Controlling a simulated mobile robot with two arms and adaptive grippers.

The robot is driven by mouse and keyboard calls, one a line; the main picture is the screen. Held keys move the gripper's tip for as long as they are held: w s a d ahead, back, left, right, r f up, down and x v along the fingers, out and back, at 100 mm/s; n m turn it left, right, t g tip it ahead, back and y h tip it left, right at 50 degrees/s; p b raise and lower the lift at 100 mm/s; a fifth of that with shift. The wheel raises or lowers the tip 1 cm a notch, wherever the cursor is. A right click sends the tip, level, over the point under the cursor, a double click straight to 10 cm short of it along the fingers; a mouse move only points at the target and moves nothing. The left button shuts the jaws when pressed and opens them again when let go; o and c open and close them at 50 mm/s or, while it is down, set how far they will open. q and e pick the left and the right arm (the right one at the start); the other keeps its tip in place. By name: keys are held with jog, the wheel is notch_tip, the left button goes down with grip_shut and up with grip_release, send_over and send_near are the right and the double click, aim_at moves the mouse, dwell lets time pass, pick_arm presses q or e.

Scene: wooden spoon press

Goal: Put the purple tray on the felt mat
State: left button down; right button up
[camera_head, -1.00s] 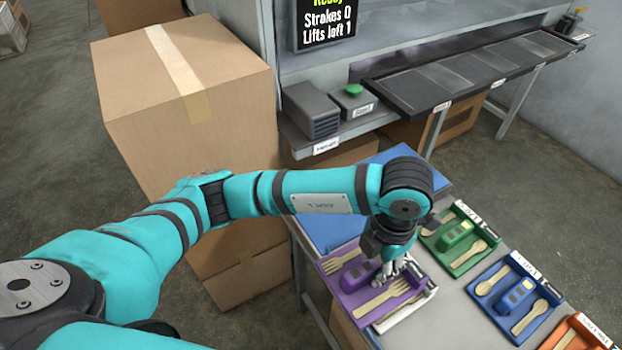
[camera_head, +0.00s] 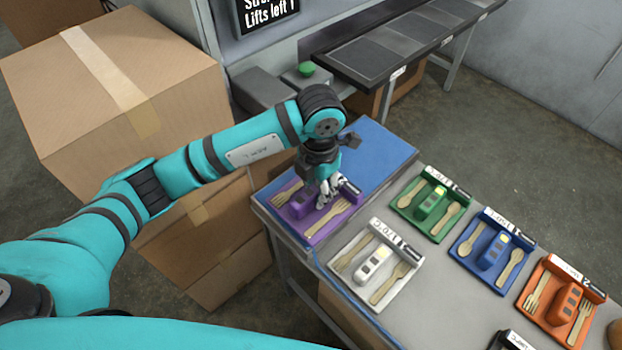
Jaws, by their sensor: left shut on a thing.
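The purple tray (camera_head: 287,211) carries a wooden fork, a purple block and another wooden utensil. It is at the near left part of the blue felt mat (camera_head: 385,150), overlapping it in the view. I cannot tell whether it touches the mat or hangs just above it. The mat's far and right parts are bare. My right gripper is not in view.
A white tray (camera_head: 347,267) lies just in front of the purple one. Green (camera_head: 401,205), blue (camera_head: 459,247) and orange (camera_head: 531,303) trays stand to the right on the grey table. A large cardboard box (camera_head: 190,105) stands left, under my arm.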

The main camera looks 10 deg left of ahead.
aim_at(312, 184)
pick_arm(q)
jog(key=w, duration=0.1)
jog(key=w+a, duration=0.2)
jog(key=w, duration=0.1)
jog(key=shift+a+f, duration=0.1)
jog(key=shift+f, duration=0.15)
notch_tip(312, 184, down, 3)
jog(key=shift+s+r+p, duration=0.1)
jog(key=shift+p, duration=0.65)
jog(key=shift+f, duration=0.3)
jog(key=shift+f, duration=0.1)
jog(key=c, duration=1)
grip_release()
